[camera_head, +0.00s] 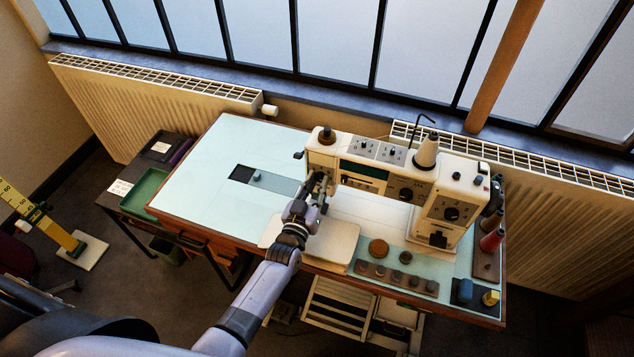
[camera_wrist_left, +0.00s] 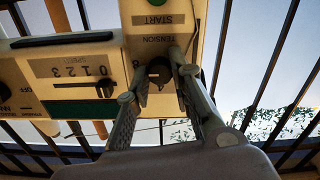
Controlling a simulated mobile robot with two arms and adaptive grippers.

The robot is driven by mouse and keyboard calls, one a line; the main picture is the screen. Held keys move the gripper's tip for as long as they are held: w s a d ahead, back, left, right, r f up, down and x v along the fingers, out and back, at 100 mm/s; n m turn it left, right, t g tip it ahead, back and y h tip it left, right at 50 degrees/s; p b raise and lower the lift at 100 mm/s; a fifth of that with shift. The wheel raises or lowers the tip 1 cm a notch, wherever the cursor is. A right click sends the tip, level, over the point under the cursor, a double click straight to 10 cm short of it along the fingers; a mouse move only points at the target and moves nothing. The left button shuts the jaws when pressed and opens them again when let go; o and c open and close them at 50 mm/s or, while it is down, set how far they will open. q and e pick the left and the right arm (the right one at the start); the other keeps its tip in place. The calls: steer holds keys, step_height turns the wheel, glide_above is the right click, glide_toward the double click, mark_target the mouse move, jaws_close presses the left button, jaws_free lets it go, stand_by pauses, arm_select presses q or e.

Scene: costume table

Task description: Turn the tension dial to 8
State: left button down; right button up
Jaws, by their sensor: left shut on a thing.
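The cream sewing machine (camera_head: 372,158) stands on the table, and its left end also fills the upper part of the left wrist view (camera_wrist_left: 70,103). The tension dial (camera_wrist_left: 158,71) is a small dark round knob under the word TENSION. An 8 shows at its left edge; its pointer cannot be made out. My left gripper (camera_wrist_left: 160,77) is shut on the dial, one finger on each side. In the head view my left gripper (camera_head: 319,184) is at the machine's left end and hides the dial. My right gripper is not in view.
A speed slider (camera_wrist_left: 105,87) with a number scale lies left of the dial, with a START button above. A thread cone (camera_head: 427,150) stands on the machine. A bobbin strip (camera_head: 397,278) lies in front. The left tabletop (camera_head: 205,180) is mostly clear.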

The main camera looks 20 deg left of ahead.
arm_select(q)
steer(key=shift+f+m, duration=0.15)
steer(key=shift+m, duration=0.65)
steer(key=shift+s, duration=0.1)
steer(key=c, duration=1.4)
jaws_free()
steer(key=s, duration=1.2)
steer(key=shift+a, duration=0.2)
steer(key=shift+w, duration=0.1)
